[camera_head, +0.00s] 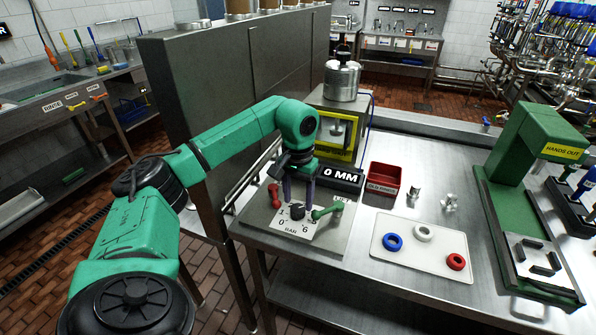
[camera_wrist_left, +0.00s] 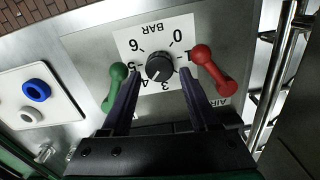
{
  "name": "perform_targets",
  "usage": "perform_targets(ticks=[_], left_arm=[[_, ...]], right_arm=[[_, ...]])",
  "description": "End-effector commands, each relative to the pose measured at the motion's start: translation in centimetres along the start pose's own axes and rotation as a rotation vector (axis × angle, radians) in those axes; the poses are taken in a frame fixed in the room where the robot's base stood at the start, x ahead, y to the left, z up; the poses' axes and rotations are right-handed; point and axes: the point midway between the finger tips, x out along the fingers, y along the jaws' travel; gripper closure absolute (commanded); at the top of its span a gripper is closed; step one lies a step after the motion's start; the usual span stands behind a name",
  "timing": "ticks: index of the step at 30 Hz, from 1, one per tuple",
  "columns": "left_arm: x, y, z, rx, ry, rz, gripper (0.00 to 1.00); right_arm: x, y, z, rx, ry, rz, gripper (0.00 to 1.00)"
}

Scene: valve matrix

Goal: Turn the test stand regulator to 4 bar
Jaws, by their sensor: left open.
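The regulator knob (camera_head: 297,212) is black and sits on a white dial plate (camera_head: 291,228) marked BAR, on the steel test stand. In the left wrist view the knob (camera_wrist_left: 160,67) shows upside down, with a white pointer mark toward the 3 and 4 side; the exact reading is hard to tell. My left gripper (camera_head: 298,203) points down over the dial. Its dark fingers, also in the left wrist view (camera_wrist_left: 160,76), are open, one on each side of the knob, with gaps. My right gripper is in neither view.
A red lever (camera_wrist_left: 213,70) and a green lever (camera_wrist_left: 115,88) flank the dial closely. Behind stands a 0 MM display (camera_head: 338,177). A red bin (camera_head: 386,179) and a white tray (camera_head: 425,244) with blue, white and red rings lie to the right. A green press (camera_head: 525,190) stands farther right.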

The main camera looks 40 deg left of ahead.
Motion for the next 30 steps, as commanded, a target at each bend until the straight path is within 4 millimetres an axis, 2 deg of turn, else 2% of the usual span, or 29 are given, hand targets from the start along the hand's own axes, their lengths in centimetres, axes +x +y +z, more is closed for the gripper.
perform_targets(ticks=[7, 9, 11, 12, 16, 30], left_arm=[[-6.3, 0.1, -0.1, 0.001, 0.008, 0.004, 0.39], [-8.7, 0.0, -0.1, 0.000, 0.008, 0.003, 0.39], [-10.2, 0.0, -0.1, 0.000, 0.007, 0.002, 0.39], [-11.3, -0.1, -0.1, -0.001, 0.006, 0.000, 0.39], [-12.3, -0.1, 0.0, -0.001, 0.004, 0.000, 0.39], [-12.1, 0.0, 0.0, -0.001, 0.003, 0.001, 0.39]], right_arm=[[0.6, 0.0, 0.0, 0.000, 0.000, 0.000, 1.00], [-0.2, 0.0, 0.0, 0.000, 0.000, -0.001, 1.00], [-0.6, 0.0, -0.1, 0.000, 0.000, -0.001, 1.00], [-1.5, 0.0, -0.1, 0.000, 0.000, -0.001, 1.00], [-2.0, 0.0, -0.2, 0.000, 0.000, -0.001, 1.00], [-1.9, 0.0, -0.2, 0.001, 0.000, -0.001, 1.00]])
